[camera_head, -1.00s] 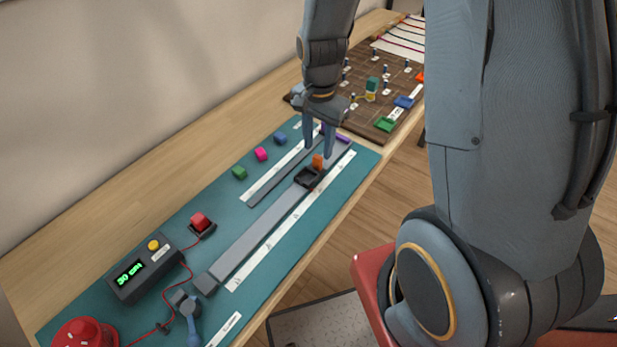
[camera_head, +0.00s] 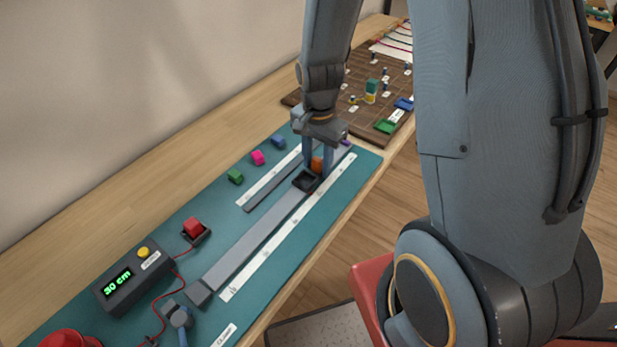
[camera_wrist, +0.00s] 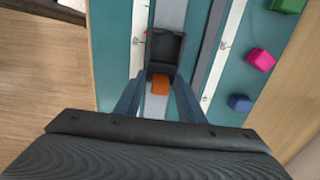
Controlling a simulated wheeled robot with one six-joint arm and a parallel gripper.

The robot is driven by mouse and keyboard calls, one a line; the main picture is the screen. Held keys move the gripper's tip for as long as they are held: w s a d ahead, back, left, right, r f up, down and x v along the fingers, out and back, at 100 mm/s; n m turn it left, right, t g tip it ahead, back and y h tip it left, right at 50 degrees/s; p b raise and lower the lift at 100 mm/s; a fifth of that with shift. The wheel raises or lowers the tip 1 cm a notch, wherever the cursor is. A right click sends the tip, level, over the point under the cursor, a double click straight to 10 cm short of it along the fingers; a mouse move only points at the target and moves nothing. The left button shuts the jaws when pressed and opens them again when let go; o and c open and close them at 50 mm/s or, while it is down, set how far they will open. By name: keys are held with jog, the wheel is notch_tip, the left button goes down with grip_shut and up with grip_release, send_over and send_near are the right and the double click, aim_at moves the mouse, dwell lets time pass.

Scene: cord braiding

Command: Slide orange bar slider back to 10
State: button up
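The slider is a dark, open-topped carriage (camera_head: 306,181) with an orange block (camera_head: 317,164) at its far end, on a long grey rail (camera_head: 255,240). It sits near the rail's far end. My gripper (camera_head: 318,170) points down over the orange block. The fingers are open, with a gap showing on each side of the block. A white scale strip (camera_head: 290,230) runs beside the rail; its numbers are too small to read.
A shorter grey rail (camera_head: 275,188) runs alongside. Green (camera_head: 235,177), pink (camera_head: 258,158) and blue (camera_head: 278,142) cubes lie left of it. A display box (camera_head: 130,280) reads 30 cm. A brown pegboard (camera_head: 345,110) stands beyond.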

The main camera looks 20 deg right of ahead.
aim_at(240, 252)
jog(key=shift+s+f, duration=0.2)
jog(key=shift+f, duration=0.1)
jog(key=shift+s+a+p, duration=0.95)
jog(key=shift+s+a, duration=1.15)
jog(key=shift+a, duration=0.85)
jog(key=shift+s+a+p, duration=0.9)
jog(key=shift+s+a, duration=1.2)
jog(key=shift+a, duration=0.85)
jog(key=shift+s+a+p, duration=0.95)
jog(key=shift+s+a, duration=1.15)
jog(key=shift+a, duration=0.85)
jog(key=shift+c, duration=0.3)
jog(key=shift+s+a+p, duration=0.4)
jog(key=shift+s+a, duration=0.2)
jog(key=shift+a, duration=0.25)
jog(key=shift+s+a+p, duration=0.35)
jog(key=shift+s+a, duration=0.3)
jog(key=shift+a, duration=0.25)
jog(key=shift+s+a+p, duration=0.4)
jog(key=shift+s+a, duration=0.2)
jog(key=shift+a, duration=0.25)
